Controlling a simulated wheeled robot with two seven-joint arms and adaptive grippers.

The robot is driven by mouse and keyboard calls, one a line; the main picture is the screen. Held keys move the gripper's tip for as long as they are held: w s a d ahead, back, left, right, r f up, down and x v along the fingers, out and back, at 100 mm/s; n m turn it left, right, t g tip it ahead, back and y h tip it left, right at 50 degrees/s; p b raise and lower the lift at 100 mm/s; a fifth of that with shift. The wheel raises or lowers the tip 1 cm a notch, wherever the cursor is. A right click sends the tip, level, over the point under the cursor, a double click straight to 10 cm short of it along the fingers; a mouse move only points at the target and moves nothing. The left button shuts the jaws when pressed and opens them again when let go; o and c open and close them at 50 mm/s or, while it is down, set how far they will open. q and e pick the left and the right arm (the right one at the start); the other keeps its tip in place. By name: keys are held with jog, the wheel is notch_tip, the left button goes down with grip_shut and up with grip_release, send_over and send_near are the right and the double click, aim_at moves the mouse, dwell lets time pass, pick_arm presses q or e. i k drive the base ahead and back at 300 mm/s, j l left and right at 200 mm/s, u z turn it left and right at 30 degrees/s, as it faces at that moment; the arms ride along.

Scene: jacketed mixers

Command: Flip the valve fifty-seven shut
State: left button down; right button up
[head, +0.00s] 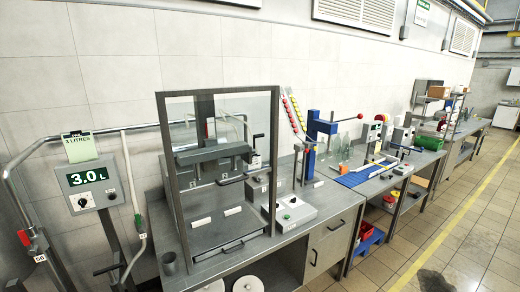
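No tag reading 57 can be made out. At the left edge, a grey bent pipe (14,200) carries a red-handled valve (25,238), with a small tag (40,258) below it that seems to read 56. To its right, a thinner pale pipe (130,172) carries a small green handle (138,219). A small pale tag (143,236) sits just under that handle, too small to read. Whether either valve is open or shut cannot be told. Neither of my grippers is in view.
A grey control box (90,190) showing 3.0 L, with a black knob and a 3 litres note (78,148), stands between the pipes. A bench (330,205) with a framed press (160,130) is to the right. Open tiled floor (450,240) lies at far right.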

aim_at(138, 220)
jog(key=i+j+u, duration=0.45)
jog(key=u, duration=0.25)
jog(key=i+j+u, duration=0.1)
jog(key=i+u, duration=0.25)
jog(key=k, duration=0.05)
